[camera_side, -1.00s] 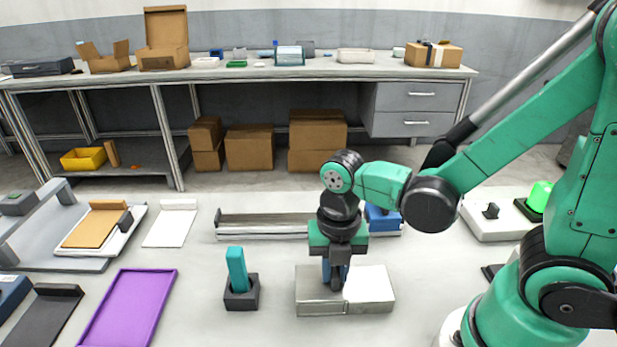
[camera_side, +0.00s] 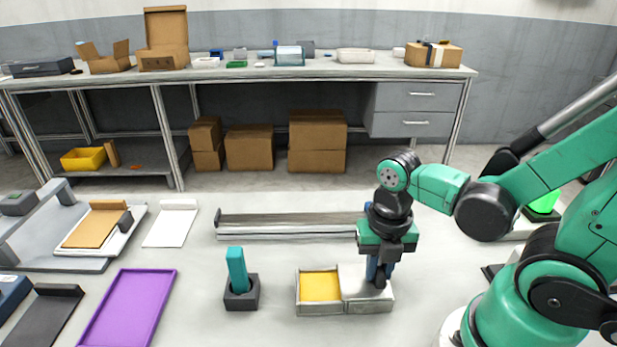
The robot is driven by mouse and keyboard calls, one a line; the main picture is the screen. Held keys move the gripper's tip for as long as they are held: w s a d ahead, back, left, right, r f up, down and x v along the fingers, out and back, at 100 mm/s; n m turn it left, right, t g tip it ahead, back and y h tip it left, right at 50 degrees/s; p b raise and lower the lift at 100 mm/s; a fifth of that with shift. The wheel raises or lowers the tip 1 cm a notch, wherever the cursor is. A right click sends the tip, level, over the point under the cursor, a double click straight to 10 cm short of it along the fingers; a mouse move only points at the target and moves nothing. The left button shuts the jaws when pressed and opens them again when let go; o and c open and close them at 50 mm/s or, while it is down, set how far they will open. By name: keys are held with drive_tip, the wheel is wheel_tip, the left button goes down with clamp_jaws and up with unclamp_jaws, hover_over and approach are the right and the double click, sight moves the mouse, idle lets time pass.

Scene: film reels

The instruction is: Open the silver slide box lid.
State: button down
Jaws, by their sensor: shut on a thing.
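The silver slide box (camera_side: 320,308) sits on the light table, in the middle front of the side view. Its left part is open and shows a yellow inside (camera_side: 320,286). The silver lid (camera_side: 358,282) covers the right part of the box. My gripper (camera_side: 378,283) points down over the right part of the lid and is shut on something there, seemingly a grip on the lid. The fingers hide what they hold.
A teal block stands in a dark holder (camera_side: 241,298) left of the box. A purple tray (camera_side: 128,308) lies further left. A long silver rail (camera_side: 285,228) lies behind the box. Bare table lies between the rail and box.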

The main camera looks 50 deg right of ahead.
sight(379, 266)
drive_tip(key=c, duration=0.8)
unclamp_jaws()
drive_tip(key=shift+r, duration=2.8)
drive_tip(key=m, duration=0.1)
drive_tip(key=w+m+t, duration=0.1)
drive_tip(key=m, duration=0.1)
drive_tip(key=shift+r, duration=0.1)
drive_tip(key=w+m, duration=0.1)
drive_tip(key=m, duration=0.2)
drive_tip(key=w+m+t, duration=0.1)
drive_tip(key=m, duration=0.2)
drive_tip(key=w+r+m+t, duration=0.1)
drive_tip(key=m, duration=0.2)
drive_tip(key=shift+m, duration=0.4)
drive_tip(key=w+r+m+t, duration=0.1)
drive_tip(key=m, duration=0.3)
drive_tip(key=w+r+m+t, duration=0.1)
drive_tip(key=m, duration=0.4)
drive_tip(key=w+m+t, duration=0.1)
drive_tip(key=m+t, duration=0.1)
drive_tip(key=m, duration=0.3)
drive_tip(key=shift+w+a+r, duration=0.2)
drive_tip(key=shift+w+r, duration=0.2)
